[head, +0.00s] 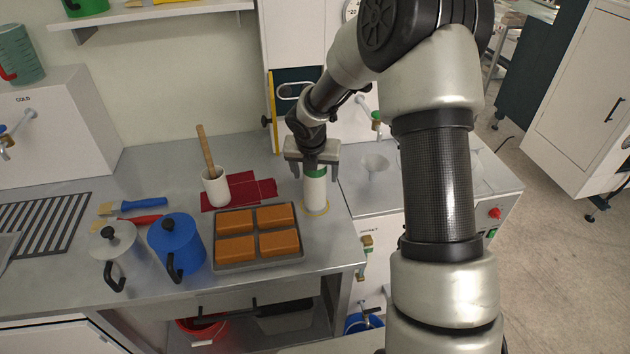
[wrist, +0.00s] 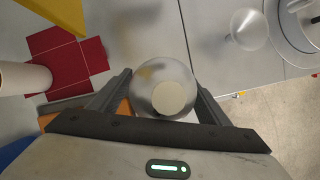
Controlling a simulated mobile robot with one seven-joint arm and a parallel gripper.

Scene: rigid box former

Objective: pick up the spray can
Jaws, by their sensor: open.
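The spray can (head: 315,193), white with a green band near its top, stands upright near the right end of the steel counter. My gripper (head: 313,168) is directly above it, pointing down, with its fingers on either side of the can's top. In the wrist view, the round top of the can (wrist: 164,85), clear with a pale disc inside, sits between the two open fingers of my gripper (wrist: 163,88). I cannot tell whether either finger touches it. The can's lower body is hidden in the wrist view.
A tray (head: 262,262) of orange-brown blocks lies at the can's front left. A red flat sheet (head: 268,187) and a white pot (head: 215,188) with a wooden handle are to its left. A blue pot (head: 177,243) stands further left. A funnel (head: 376,163) is to the right.

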